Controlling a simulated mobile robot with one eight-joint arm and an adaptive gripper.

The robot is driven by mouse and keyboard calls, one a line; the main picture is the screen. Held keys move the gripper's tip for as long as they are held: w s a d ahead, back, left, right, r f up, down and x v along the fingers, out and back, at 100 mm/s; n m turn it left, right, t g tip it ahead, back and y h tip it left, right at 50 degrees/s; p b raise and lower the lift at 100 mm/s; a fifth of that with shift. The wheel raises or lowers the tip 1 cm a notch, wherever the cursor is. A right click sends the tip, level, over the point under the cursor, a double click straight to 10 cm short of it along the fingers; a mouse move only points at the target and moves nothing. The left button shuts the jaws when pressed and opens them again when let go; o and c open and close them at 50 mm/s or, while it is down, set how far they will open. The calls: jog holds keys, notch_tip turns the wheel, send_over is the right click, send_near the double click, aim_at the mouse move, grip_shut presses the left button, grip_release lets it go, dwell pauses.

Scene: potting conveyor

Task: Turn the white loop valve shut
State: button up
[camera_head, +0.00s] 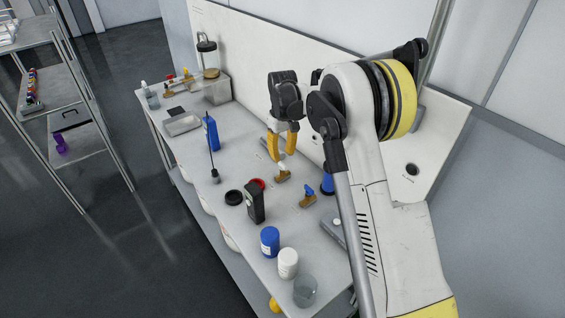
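A small brass valve (282,176) with a pale top stands on the bench just below my gripper; it looks like the white loop valve, but its handle is too small to read clearly. My gripper (283,155) points down with its two yellow fingers apart and nothing visible between them. The fingertips appear just above or behind the valve's top; I cannot tell whether they touch it. The handle's angle cannot be made out.
A blue-handled brass valve (308,197) stands to the right. A black container (255,203), blue jar (270,241), white jar (288,263) and clear beaker (305,291) stand nearer. A tall blue bottle (212,134) is left. The back panel (320,60) rises behind.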

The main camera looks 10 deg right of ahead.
aim_at(283, 164)
notch_tip(283, 164, up, 7)
dwell(0.3)
jog(key=shift+r, duration=0.1)
jog(key=s+r+m+t, duration=0.2)
jog(key=s+r+t, duration=0.1)
jog(key=s+r, duration=1.15)
jog(key=s+f+m+t, duration=0.1)
jog(key=s+f+t, duration=0.1)
jog(key=s, duration=0.8)
jog(key=s+f+m+t, duration=0.1)
jog(key=s+f+t, duration=0.1)
jog(key=s, duration=0.9)
jog(key=shift+s+f+m, duration=0.2)
jog(key=shift+f+m, duration=0.1)
jog(key=shift+f, duration=0.5)
